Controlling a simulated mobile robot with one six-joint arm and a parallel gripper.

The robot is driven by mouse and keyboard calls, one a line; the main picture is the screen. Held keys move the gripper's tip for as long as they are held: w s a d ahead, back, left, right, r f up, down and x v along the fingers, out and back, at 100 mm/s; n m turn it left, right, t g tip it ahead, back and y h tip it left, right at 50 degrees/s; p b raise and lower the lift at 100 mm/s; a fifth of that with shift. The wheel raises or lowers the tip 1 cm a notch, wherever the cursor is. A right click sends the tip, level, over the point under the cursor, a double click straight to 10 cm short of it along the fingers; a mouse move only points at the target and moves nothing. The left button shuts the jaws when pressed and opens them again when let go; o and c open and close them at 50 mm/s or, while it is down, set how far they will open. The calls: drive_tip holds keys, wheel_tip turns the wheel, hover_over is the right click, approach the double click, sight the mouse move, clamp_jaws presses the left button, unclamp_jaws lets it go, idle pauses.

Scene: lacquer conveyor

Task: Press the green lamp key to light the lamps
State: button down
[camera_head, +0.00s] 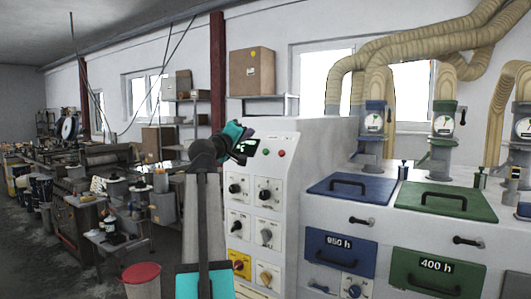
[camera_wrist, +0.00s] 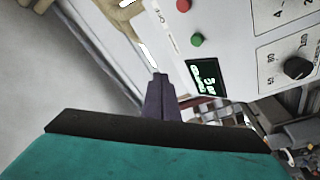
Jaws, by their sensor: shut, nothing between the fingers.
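The green lamp key (camera_wrist: 196,39) is a small round green button on the white control panel (camera_wrist: 228,32). It also shows in the head view (camera_head: 266,152). A red button (camera_wrist: 183,5) sits beside it. My gripper (camera_wrist: 160,76) is shut and empty, with its dark fingertips together. In the wrist view the tips lie below and left of the green key, apart from it in the picture; the exact distance to the panel cannot be told. In the head view my teal wrist overlaps the panel's upper left, and the fingertips are hard to make out.
A dark display (camera_wrist: 206,77) with green digits is next to the keys. Blue (camera_head: 345,190) and green (camera_head: 440,200) lidded bins stand to the right. A red-topped bucket (camera_head: 142,274) stands at the lower left.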

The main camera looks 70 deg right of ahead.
sight(266, 152)
drive_tip(key=shift+f, duration=0.1)
drive_tip(key=s+d+f+b, duration=0.1)
drive_tip(key=d+f+b, duration=0.2)
drive_tip(key=d+f, duration=0.2)
drive_tip(key=shift+s+d+f, duration=0.15)
drive_tip(key=shift+s+d, duration=0.2)
drive_tip(key=shift+d, duration=0.5)
idle(2.0)
drive_tip(key=shift+d+f+b, duration=0.25)
drive_tip(key=shift+d+b, duration=0.05)
drive_tip(key=shift+b, duration=0.05)
drive_tip(key=shift+s+d+f+b, duration=0.15)
drive_tip(key=shift+d+f+b, duration=0.15)
drive_tip(key=shift+d, duration=0.1)
idle(1.3)
drive_tip(key=shift+a+r, duration=0.1)
drive_tip(key=shift+a, duration=0.05)
drive_tip(key=shift+a+r, duration=0.45)
drive_tip(key=shift+a, duration=0.1)
drive_tip(key=shift+w, duration=0.2)
idle(0.4)
